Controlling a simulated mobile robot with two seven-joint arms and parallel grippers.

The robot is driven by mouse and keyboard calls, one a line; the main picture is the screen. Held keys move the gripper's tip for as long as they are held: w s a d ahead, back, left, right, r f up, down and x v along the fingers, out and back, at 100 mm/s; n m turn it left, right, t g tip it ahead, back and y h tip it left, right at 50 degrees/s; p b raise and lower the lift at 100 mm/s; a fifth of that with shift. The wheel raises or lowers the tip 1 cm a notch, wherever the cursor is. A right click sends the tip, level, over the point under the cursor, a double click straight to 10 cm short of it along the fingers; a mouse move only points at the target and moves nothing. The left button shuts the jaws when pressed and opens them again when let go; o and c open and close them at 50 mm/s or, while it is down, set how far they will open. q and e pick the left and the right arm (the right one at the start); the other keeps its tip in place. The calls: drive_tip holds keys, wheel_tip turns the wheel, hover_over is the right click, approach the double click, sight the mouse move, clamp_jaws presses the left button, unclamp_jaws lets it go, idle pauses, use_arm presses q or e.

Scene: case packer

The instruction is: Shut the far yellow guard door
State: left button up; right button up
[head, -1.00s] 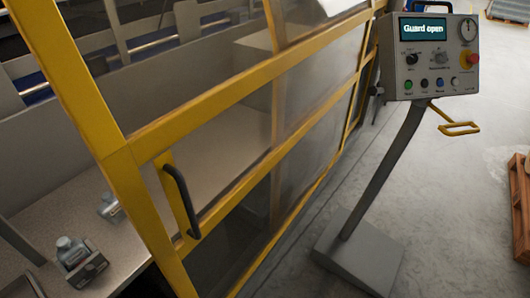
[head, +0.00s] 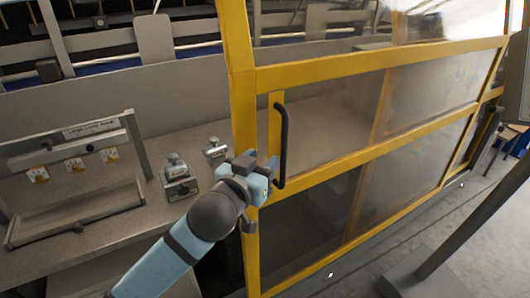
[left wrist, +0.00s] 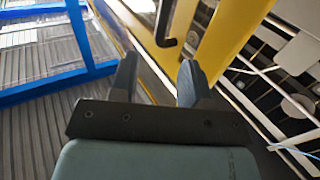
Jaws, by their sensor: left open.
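The yellow guard door (head: 350,159), framed in yellow with clear panels, fills the right half of the head view. Its black upright handle (head: 283,147) is near the door's left edge, and the space to the left shows the machine inside. My left gripper (head: 268,172) is close to the lower end of the handle; contact cannot be told. In the left wrist view my left gripper (left wrist: 158,82) has its fingers apart with nothing between them. The dark handle (left wrist: 163,25) and yellow frame (left wrist: 228,42) lie beyond the fingertips. My right gripper is not in view.
A grey worktable (head: 150,150) behind the opening holds small grey fixtures (head: 178,180) and a metal frame with yellow labels (head: 75,165). A grey pedestal post (head: 475,225) stands on the floor at lower right. Floor before the door is clear.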

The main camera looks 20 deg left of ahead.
sight(283, 130)
use_arm(q)
drive_tip(key=w, duration=0.4)
drive_tip(key=w+p, duration=0.1)
drive_tip(key=w, duration=0.4)
drive_tip(key=w+r, duration=0.1)
drive_tip(key=w, duration=0.3)
drive_tip(key=shift+w+d+p, duration=0.25)
drive_tip(key=shift+w+p, duration=0.05)
drive_tip(key=shift+p, duration=0.05)
drive_tip(key=shift+c, duration=0.4)
clamp_jaws()
